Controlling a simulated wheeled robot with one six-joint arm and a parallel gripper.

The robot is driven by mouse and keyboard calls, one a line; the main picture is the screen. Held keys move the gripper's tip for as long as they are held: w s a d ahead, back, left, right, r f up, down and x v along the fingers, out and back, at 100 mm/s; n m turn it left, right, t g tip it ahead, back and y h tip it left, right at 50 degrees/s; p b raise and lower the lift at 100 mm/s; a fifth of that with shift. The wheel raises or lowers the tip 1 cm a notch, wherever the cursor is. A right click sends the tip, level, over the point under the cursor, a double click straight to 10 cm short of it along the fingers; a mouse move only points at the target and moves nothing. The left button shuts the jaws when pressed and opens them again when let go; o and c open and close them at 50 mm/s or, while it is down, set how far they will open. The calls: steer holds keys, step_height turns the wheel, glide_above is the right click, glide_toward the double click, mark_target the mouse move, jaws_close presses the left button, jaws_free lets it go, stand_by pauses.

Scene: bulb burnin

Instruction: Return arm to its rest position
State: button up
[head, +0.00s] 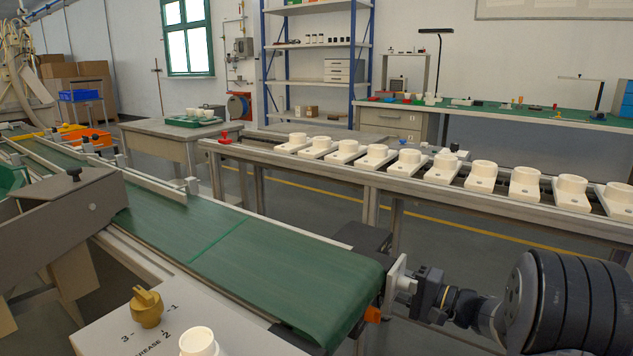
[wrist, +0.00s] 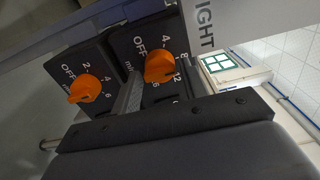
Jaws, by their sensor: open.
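My gripper (head: 418,288) is at the lower right in the head view, beside the end of the green conveyor. Its fingertips are hard to make out there. In the wrist view my gripper (wrist: 158,88) is open, with nothing seen between its fingers. It is close to two black timer boxes with orange knobs, a left knob (wrist: 84,88) and a right knob (wrist: 165,67). Both dials are marked OFF and have numbers. I cannot tell whether a finger touches a box. My dark, ribbed arm extends to the right edge in the head view.
The green conveyor (head: 250,254) runs across the front left. A row of white sockets (head: 480,176) stands on a rail behind it. A panel with a gold knob (head: 147,306) is at the bottom. An orange part (head: 373,314) sticks out by the conveyor's end.

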steer(key=p+v, duration=0.3)
steer(key=v, duration=0.8)
steer(key=w+a+m+p, duration=0.6)
steer(key=a+m+p, duration=0.3)
steer(key=m+p, duration=0.7)
steer(key=shift+m+p, duration=0.3)
steer(key=shift+m, duration=2.9)
steer(key=shift+a+f, duration=0.1)
steer(key=shift+a, duration=0.1)
